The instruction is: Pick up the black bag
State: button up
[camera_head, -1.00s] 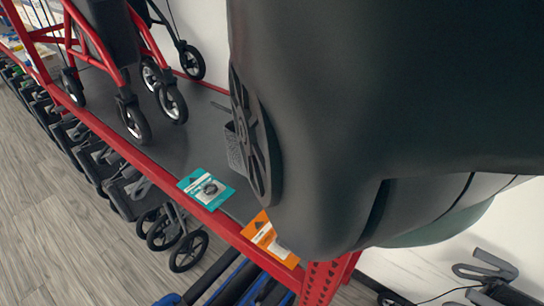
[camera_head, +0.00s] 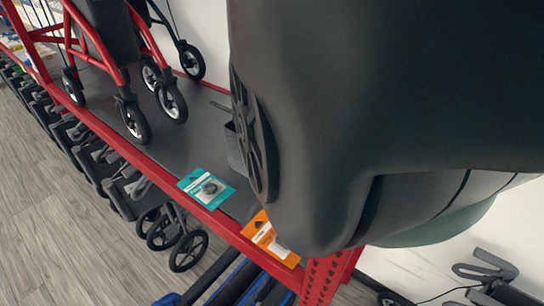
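A dark mesh-textured object (camera_head: 234,150) stands on the shelf, mostly hidden behind my arm. I cannot tell whether it is the black bag. No other thing in view is clearly the black bag. My own large dark arm link fills the right half of the view. My gripper is not visible.
A red-framed grey shelf (camera_head: 185,140) holds a red walker (camera_head: 108,45) with black wheels. A teal packet (camera_head: 206,188) and an orange packet (camera_head: 268,240) lie near its front edge. Folded scooters (camera_head: 105,165) line the floor below. Wooden floor (camera_head: 50,215) is clear at lower left.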

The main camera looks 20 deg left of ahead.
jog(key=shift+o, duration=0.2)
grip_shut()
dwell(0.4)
